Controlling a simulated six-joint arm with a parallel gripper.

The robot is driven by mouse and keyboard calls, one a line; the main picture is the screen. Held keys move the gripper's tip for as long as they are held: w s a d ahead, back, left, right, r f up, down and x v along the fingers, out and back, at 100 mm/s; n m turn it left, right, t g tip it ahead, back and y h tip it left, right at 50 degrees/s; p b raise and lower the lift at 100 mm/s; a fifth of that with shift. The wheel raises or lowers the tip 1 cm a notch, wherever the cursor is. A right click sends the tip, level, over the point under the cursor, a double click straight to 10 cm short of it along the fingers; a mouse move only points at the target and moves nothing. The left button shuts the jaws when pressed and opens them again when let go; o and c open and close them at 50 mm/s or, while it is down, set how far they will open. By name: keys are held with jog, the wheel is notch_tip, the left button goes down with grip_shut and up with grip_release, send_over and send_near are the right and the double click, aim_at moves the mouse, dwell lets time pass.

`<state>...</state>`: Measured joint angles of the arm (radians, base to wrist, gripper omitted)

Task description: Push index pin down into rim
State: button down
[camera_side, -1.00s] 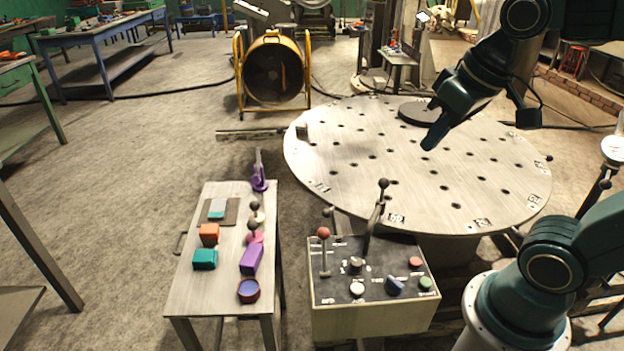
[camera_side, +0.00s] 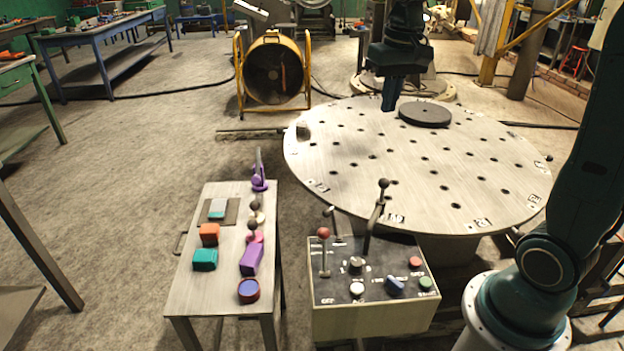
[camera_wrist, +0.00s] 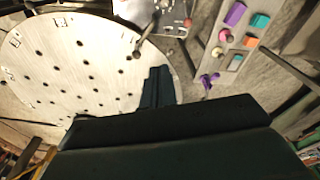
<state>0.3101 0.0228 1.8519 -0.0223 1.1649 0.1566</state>
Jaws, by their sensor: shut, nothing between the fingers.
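The round table (camera_side: 340,165) is a pale disc with many holes and labels along its rim. A dark ball-topped rod (camera_side: 383,184) stands at its near rim, behind the control box; I take it for the index pin, but cannot tell how far down it sits. In the wrist view a similar ball-ended rod (camera_wrist: 137,53) shows by the rim. My gripper (camera_side: 389,106) is shut and empty over the far part of the table, left of a dark disc, well away from the rod. Its fingers (camera_wrist: 158,70) also show together in the wrist view.
A control box (camera_side: 370,313) with a red-ball lever and buttons stands in front of the table. A side table (camera_side: 185,290) at left holds colored blocks and a purple clamp-like piece. The dark disc (camera_side: 425,114) lies on the round table. A yellow-framed fan (camera_side: 273,70) stands behind.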

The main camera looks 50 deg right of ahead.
jog(key=w+d+f+m+g, duration=0.2)
jog(key=w+d+f, duration=0.3)
jog(key=d, duration=0.3)
jog(key=m+g+y, duration=0.1)
jog(key=m, duration=0.1)
send_over(383, 179)
jog(key=w+d, duration=0.2)
jog(key=w, duration=0.1)
notch_tip(383, 179, down, 5)
jog(key=shift+s+d+f, duration=0.1)
jog(key=shift+d+f, duration=0.25)
jog(key=shift+f, duration=0.2)
jog(key=f, duration=0.4)
jog(key=s+a+f, duration=0.1)
jog(key=f, duration=0.4)
jog(key=s+f, duration=0.1)
jog(key=f, duration=0.3)
jog(key=shift+s+a+f, duration=0.15)
jog(key=shift+a+f, duration=0.1)
jog(key=shift+a, duration=0.05)
jog(key=shift+f, duration=0.1)
jog(key=shift+f, duration=1.9)
